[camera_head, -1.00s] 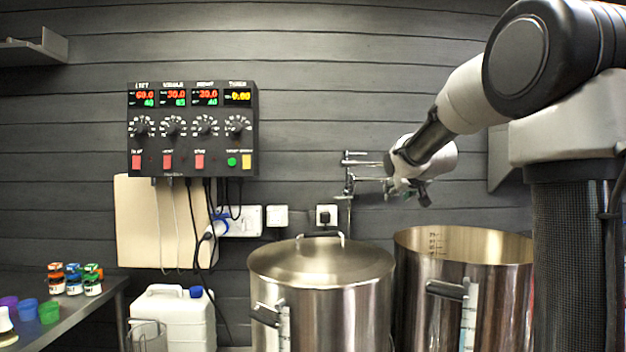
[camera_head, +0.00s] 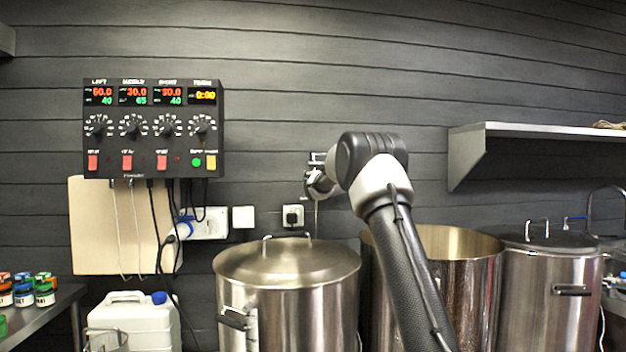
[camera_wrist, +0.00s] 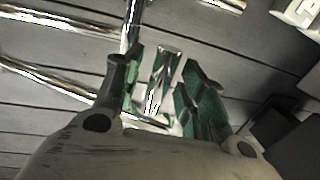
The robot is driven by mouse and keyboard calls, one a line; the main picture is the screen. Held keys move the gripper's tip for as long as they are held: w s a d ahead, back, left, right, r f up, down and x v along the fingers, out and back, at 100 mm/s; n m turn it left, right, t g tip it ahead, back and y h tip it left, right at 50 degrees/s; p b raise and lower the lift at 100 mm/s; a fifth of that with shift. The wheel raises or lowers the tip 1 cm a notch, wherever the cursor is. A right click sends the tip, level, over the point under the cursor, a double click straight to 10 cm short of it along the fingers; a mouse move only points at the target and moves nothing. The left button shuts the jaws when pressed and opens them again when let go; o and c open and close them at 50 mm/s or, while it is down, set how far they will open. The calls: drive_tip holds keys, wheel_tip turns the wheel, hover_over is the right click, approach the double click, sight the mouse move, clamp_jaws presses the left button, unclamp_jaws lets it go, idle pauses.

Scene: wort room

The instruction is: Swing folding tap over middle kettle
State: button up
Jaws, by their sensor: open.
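The folding tap (camera_head: 316,158) is a chrome pipe fitting on the dark wall, behind and above the gap between the left and middle kettles. It is mostly hidden by my arm in the head view. In the wrist view its chrome tubes (camera_wrist: 55,84) run in from the left and top. My gripper (camera_wrist: 158,92) is open, its green-padded fingers on either side of a short bright chrome piece; I cannot tell whether they touch it. The middle kettle (camera_head: 470,290) is steel and open-topped, partly hidden behind my forearm.
The left kettle (camera_head: 286,295) has a lid with a handle. The right kettle (camera_head: 540,290) is lidded too. A control box (camera_head: 153,130) with cables hangs on the wall. A shelf (camera_head: 545,130) juts out at the right. A white canister (camera_head: 130,322) stands at lower left.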

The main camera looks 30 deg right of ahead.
drive_tip(key=shift+w, duration=0.2)
clamp_jaws()
drive_tip(key=shift+s, duration=0.1)
